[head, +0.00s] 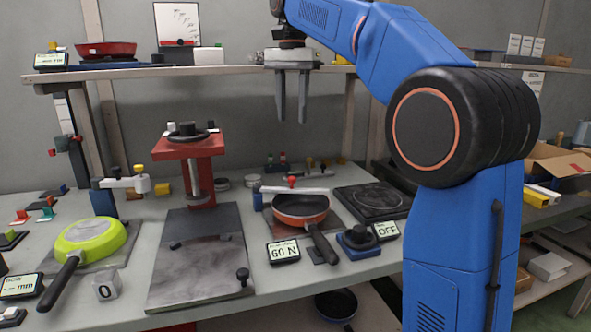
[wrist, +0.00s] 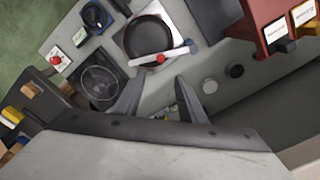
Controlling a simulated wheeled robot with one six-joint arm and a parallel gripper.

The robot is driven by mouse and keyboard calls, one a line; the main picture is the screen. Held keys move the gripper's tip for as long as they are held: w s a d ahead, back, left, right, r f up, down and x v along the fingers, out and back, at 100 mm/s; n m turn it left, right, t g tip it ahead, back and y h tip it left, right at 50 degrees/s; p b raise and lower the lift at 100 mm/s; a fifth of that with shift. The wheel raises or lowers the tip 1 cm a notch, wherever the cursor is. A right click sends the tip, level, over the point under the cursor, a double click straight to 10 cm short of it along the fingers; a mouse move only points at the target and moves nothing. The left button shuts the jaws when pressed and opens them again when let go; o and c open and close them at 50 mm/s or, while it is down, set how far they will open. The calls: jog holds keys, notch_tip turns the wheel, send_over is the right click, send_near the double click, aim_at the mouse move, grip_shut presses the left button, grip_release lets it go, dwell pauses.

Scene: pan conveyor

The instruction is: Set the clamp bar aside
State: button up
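The clamp bar is a pale bar (head: 312,190) with a red knob, lying across the far side of an orange pan with a dark inside (head: 300,207). Its left end meets a small blue post (head: 258,200). My gripper (head: 291,120) is open and empty, fingers pointing down, above and apart from the bar. In the wrist view its two fingers (wrist: 158,92) are spread, with the bar beyond their tips.
A red press (head: 190,148) stands left of the pan. A dark hotplate (head: 370,201) and a blue-based knob (head: 358,240) are to the right. A display reading 60 N (head: 283,252) sits in front. A shelf (head: 230,70) runs behind my gripper. A green pan (head: 90,236) is far left.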

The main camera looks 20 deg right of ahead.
send_near(292, 178)
notch_tip(292, 178, down, 8)
jog(key=shift+f, duration=0.15)
dwell(0.6)
jog(key=shift+w, duration=0.1)
grip_shut()
